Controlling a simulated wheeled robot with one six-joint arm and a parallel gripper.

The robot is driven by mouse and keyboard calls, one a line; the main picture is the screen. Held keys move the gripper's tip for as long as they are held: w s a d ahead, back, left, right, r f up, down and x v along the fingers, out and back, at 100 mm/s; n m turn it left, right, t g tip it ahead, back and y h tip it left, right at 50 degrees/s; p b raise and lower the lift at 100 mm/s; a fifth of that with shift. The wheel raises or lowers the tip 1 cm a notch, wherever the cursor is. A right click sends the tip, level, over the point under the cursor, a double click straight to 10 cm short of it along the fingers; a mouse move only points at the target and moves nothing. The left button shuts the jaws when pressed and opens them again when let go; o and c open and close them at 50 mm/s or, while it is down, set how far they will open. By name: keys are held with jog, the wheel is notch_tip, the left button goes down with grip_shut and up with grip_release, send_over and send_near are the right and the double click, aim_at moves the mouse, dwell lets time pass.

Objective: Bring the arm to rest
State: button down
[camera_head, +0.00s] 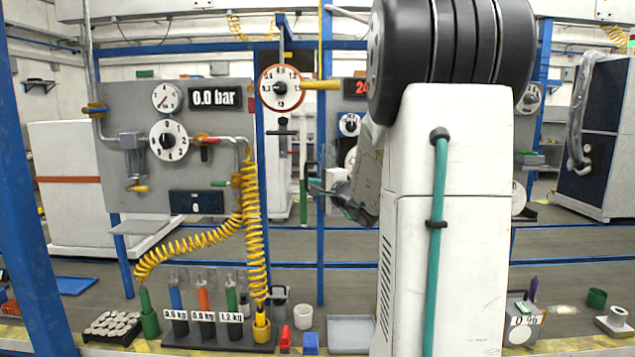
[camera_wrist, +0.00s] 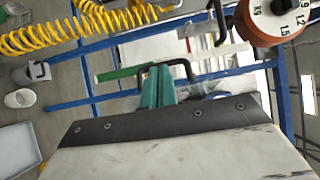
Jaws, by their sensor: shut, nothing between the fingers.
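My arm (camera_head: 445,220) stands large and white in the right half of the head view, and its upper part hides what is behind it. My gripper (camera_head: 316,188) shows small to its left, in front of the blue frame. In the wrist view my gripper (camera_wrist: 158,78) shows as two teal fingers pressed together, with nothing held between them. A green bar (camera_wrist: 125,72) appears just beyond the fingers; I cannot tell whether they touch it.
A grey panel (camera_head: 125,200) with dials, a 0.0 bar display (camera_head: 215,97) and a yellow coiled hose (camera_head: 252,220) stands at left. A round scale (camera_head: 281,88) hangs near the gripper. Labelled cylinders (camera_head: 204,305), cups and a grey tray (camera_head: 350,333) stand below on the bench.

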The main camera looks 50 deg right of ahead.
jog(key=s+a, duration=0.2)
jog(key=s, duration=0.1)
